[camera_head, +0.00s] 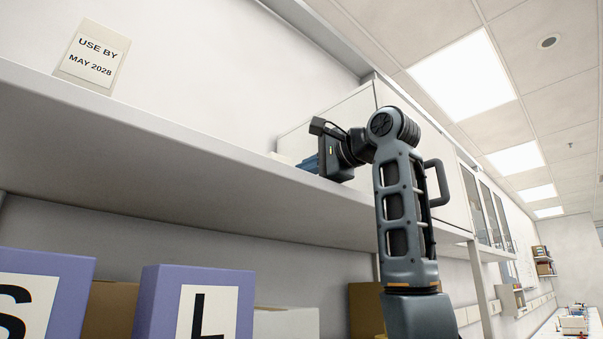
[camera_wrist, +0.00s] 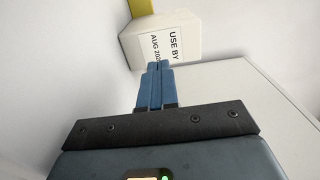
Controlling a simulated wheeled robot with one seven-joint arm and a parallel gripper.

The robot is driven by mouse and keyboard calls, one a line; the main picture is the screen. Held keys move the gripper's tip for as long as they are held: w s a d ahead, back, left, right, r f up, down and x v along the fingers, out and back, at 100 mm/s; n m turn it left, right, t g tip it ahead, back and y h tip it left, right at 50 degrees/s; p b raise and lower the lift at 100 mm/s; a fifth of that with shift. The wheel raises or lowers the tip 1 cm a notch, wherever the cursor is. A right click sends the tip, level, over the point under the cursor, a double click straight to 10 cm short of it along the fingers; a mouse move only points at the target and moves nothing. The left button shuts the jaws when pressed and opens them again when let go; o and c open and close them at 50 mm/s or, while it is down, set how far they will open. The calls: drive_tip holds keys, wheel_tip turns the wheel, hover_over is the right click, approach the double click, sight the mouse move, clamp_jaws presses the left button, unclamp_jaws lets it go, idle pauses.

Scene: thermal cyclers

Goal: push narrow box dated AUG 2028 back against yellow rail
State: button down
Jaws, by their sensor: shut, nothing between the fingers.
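The narrow box (camera_wrist: 188,48) is cream-white with a label reading USE BY AUG 202-, the last digit covered by my fingertips. In the wrist view it stands at the top middle, with the yellow rail (camera_wrist: 140,7) behind it at the top edge. I cannot tell whether box and rail touch. My gripper (camera_wrist: 157,66) is shut and empty, its blue fingertips pointing at the box's labelled face and overlapping the label's lower edge; contact is unclear. In the head view my gripper (camera_head: 311,163) reaches over the upper shelf, and the box is mostly hidden behind it.
A box labelled USE BY MAY 2028 (camera_head: 92,57) stands on the upper shelf (camera_head: 180,130) at left. Purple boxes marked S (camera_head: 70,265) and L (camera_head: 245,285) stand below. A white cabinet (camera_head: 350,108) adjoins my gripper on the right.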

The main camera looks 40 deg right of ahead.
drive_tip(key=s+b, duration=0.2)
drive_tip(key=s, duration=0.6)
drive_tip(key=shift+s+b, duration=0.25)
drive_tip(key=shift+b, duration=0.05)
drive_tip(key=shift+d, duration=0.15)
